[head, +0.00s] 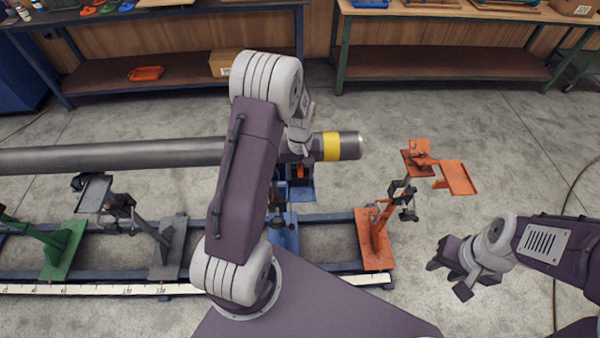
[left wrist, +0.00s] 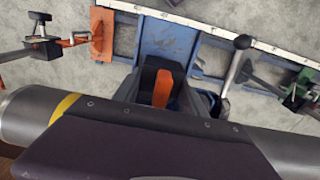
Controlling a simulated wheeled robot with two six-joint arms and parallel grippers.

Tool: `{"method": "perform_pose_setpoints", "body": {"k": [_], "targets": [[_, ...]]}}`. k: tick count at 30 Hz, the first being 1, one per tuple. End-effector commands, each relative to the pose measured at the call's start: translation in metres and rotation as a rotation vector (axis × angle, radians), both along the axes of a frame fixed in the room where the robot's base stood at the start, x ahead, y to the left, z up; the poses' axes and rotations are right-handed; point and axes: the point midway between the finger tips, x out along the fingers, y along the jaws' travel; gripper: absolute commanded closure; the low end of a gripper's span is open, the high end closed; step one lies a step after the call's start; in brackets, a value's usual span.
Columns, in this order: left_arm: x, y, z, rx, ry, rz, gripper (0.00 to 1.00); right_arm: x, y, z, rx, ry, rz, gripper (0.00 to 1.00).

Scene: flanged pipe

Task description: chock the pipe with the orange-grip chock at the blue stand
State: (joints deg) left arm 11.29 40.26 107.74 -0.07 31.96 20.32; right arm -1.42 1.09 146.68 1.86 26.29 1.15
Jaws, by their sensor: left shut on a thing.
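The grey pipe (head: 110,155) lies across the head view, with a yellow band (head: 332,146) near its right end. The blue stand (head: 283,230) is under the pipe near that end; it also shows in the left wrist view (left wrist: 165,42). My left gripper (head: 299,155) reaches over the pipe at the blue stand. It is shut on the orange-grip chock, whose orange part (left wrist: 163,90) shows between dark sides. The chock is close beside the pipe; my gripper hides whether they touch. My right gripper (head: 447,277) is open and empty, at the right above the floor.
An orange stand (head: 374,240) with an orange plate (head: 458,177) is right of the blue one. A grey stand (head: 165,248) and a green stand (head: 62,250) are to the left. Workbenches (head: 440,65) stand at the back. Bare floor lies between.

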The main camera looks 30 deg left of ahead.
Motion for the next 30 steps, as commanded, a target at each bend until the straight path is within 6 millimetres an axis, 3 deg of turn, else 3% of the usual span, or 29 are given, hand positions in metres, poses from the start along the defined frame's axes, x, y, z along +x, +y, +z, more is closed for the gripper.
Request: {"method": "perform_pose_setpoints", "body": {"k": [20, 21, 23, 30], "targets": [[0.0110, 0.0070, -0.0002, 0.000, 0.000, -0.001, 1.00, 0.0000, -0.0001, 0.0026, 0.000, 0.000, 0.000, 0.64], [0.0110, 0.0070, -0.0002, 0.000, 0.000, -0.001, 0.46, 0.0000, 0.0000, 0.0025, 0.000, 0.000, 0.000, 0.64], [0.0110, 0.0070, -0.0003, 0.000, 0.000, -0.001, 0.29, -0.0001, 0.0001, 0.0025, 0.000, 0.000, 0.000, 0.64], [0.0109, 0.0069, -0.0004, 0.000, 0.000, -0.001, 0.26, 0.0000, 0.0000, 0.0024, 0.000, 0.000, 0.000, 0.64]]}}
